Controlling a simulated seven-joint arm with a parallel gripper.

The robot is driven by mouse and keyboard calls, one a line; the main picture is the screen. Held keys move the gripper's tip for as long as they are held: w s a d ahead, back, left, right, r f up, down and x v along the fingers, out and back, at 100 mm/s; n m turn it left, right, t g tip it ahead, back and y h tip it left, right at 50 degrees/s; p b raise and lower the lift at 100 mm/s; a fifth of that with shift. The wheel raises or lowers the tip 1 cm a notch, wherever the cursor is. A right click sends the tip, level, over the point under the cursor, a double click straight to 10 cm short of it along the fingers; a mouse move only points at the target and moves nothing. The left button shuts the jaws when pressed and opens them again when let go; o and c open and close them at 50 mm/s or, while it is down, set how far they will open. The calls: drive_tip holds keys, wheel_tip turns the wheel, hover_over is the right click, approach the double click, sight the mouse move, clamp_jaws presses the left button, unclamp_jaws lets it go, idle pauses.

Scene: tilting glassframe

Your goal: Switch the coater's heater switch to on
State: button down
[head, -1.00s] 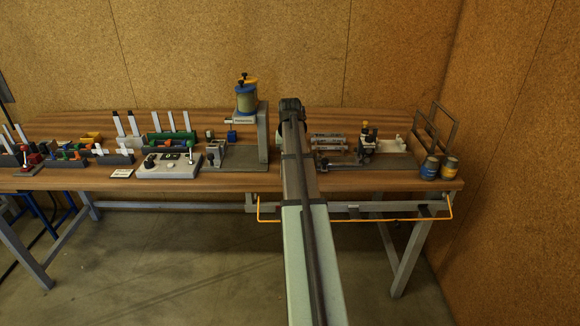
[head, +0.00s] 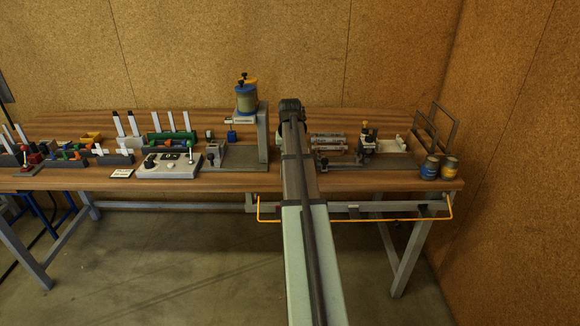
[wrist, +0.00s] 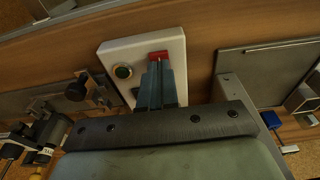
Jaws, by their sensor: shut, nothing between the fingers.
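In the head view my arm reaches straight out over the bench, and my gripper and the white box cannot be made out there.
A tall stand with a blue and yellow canister (head: 246,98) is left of my arm, with a grey control unit (head: 168,167) further left. Right of my arm are a small fixture (head: 368,140), two jars (head: 440,168) and upright frames (head: 433,128). The bench front (head: 215,182) is clear.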

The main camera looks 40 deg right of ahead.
drive_tip(key=shift+f, duration=0.75)
idle(0.4)
drive_tip(key=shift+r, duration=3.55)
drive_tip(key=shift+a, duration=0.1)
